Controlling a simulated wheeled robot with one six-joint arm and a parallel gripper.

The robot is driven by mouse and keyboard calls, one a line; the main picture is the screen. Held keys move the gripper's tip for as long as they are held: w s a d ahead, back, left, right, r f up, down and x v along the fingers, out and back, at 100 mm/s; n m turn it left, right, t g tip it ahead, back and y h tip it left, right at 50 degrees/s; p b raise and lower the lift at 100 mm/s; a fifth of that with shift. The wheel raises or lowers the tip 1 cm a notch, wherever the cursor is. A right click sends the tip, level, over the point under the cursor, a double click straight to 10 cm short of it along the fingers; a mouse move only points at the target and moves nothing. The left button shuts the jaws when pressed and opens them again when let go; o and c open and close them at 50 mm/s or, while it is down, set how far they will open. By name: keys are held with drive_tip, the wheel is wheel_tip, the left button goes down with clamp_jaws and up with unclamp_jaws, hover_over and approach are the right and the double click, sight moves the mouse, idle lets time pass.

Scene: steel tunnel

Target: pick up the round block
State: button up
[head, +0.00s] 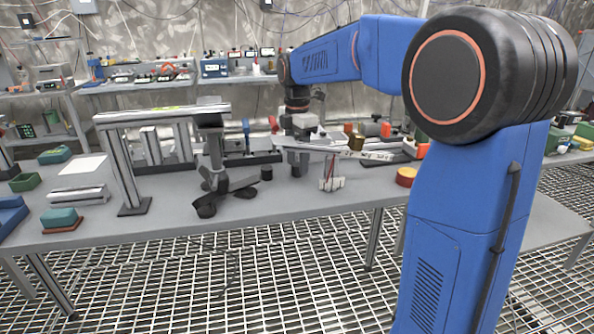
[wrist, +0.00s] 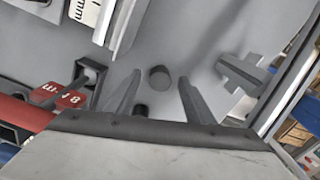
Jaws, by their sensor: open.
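The round block (wrist: 159,76) is a short dark grey cylinder standing on the grey bench top. In the wrist view it lies between the lines of my two fingers, near their tips. My gripper (wrist: 160,80) is open, with nothing between its fingers. In the head view my gripper (head: 298,163) points down over the middle of the bench. I cannot make out the round block for certain in the head view.
A grey cross-shaped piece (wrist: 240,73) lies near the bench edge. A red box (wrist: 62,97) and a white scale strip (wrist: 86,11) lie close by. A metal frame (head: 160,115) stands to the left.

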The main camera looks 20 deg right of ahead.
sight(297, 164)
drive_tip(key=shift+f, duration=0.6)
drive_tip(key=c, duration=1.2)
wheel_tip(297, 164, up, 10)
